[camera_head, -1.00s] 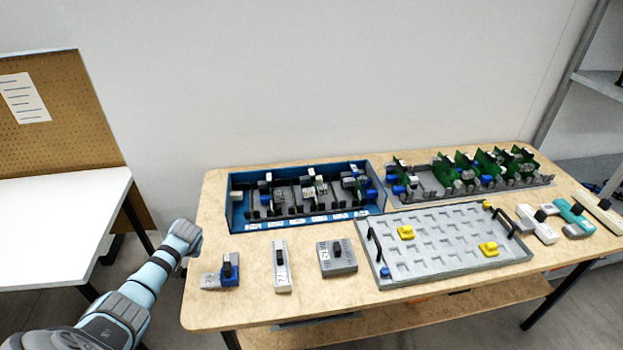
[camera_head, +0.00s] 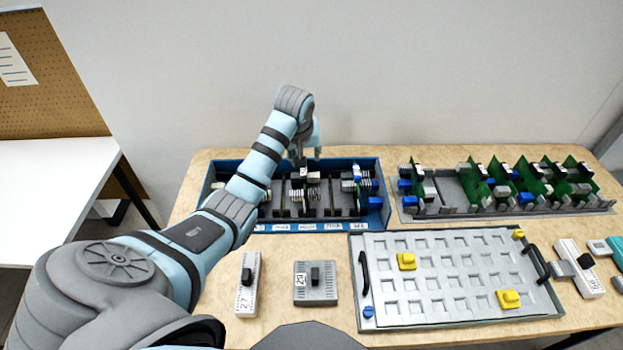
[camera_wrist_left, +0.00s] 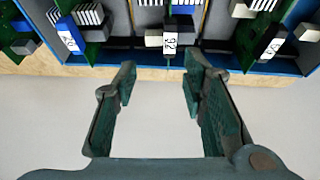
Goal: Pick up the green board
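Green boards with grey, white and blue parts stand in the blue box (camera_head: 386,205) at the back of the table; one shows at the box's right (camera_head: 357,182). More green boards (camera_head: 522,176) stand in a grey rack at the right. My left gripper (camera_head: 305,150) hangs over the blue box, its arm hiding the box's left part. In the left wrist view my left gripper (camera_wrist_left: 160,78) is open and empty. A board edge with a white label (camera_wrist_left: 170,42) lies just beyond and between its fingertips, apart from them. My right gripper is not in view.
A grey tray (camera_head: 440,270) with black handles and yellow pieces (camera_head: 407,261) lies in front. Grey modules (camera_head: 315,283) and a narrow white one (camera_head: 247,285) lie at front left. More modules (camera_head: 578,268) lie at right. A wall stands behind the table.

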